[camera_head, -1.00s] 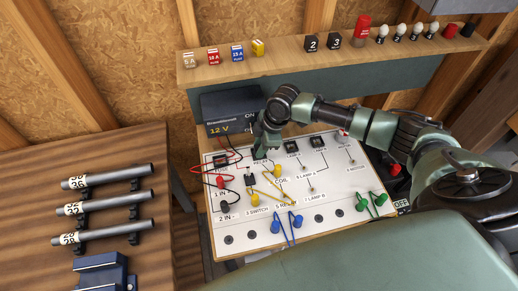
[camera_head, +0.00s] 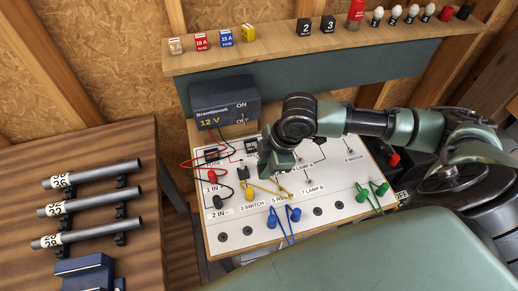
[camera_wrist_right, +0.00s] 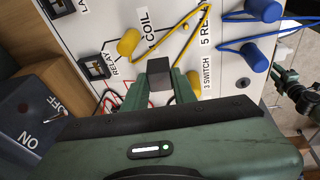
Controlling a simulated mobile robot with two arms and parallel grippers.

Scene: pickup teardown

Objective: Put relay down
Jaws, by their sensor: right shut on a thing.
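My right gripper (camera_head: 274,166) is low over the white circuit board (camera_head: 340,178), near its relay and coil markings. In the right wrist view its two fingers (camera_wrist_right: 160,86) are shut on a small dark grey block, the relay (camera_wrist_right: 159,74). The arm hides the relay in the head view. Beside it on the board, a square black socket (camera_wrist_right: 94,66) shows next to the RELAY label. Whether the relay touches the board cannot be told. My left gripper is out of view.
Yellow leads (camera_head: 268,189), blue plugs (camera_head: 272,222) and green plugs (camera_head: 362,194) crowd the board. The 12 V supply (camera_head: 225,103) stands behind. Fuses (camera_head: 201,41) and black numbered blocks (camera_head: 305,27) sit on the shelf (camera_head: 278,44). Tubes (camera_head: 95,202) lie on the left bench.

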